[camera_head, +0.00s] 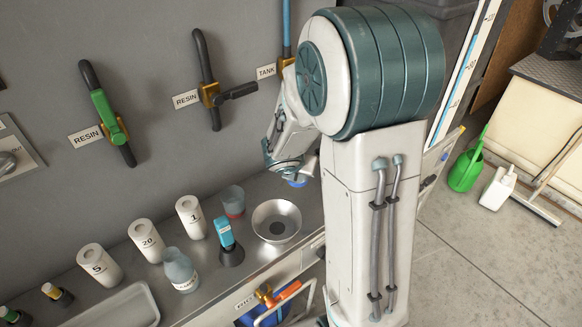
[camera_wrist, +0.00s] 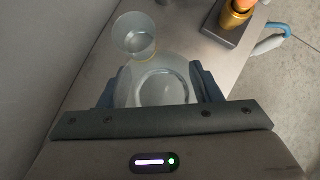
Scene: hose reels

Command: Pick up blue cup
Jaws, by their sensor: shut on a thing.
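In the wrist view, my gripper (camera_wrist: 157,76) is shut on a translucent, pale grey-blue cup (camera_wrist: 160,88). Its two blue-grey fingers press on opposite sides of the cup, and I look down into its round opening. In the head view, my gripper (camera_head: 292,171) is mostly hidden behind my arm, above the bench. A small blue patch, likely the held cup (camera_head: 297,183), shows just under it. A second clear cup (camera_wrist: 134,38) stands beyond the held one in the wrist view, apart from it.
On the bench stand several white numbered canisters (camera_head: 190,217), a clear bottle (camera_head: 180,271), a clear cup with a reddish base (camera_head: 233,201), a blue-topped tool on a black stand (camera_head: 228,240) and a metal bowl (camera_head: 277,221). Valve handles (camera_head: 207,80) stick out from the wall.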

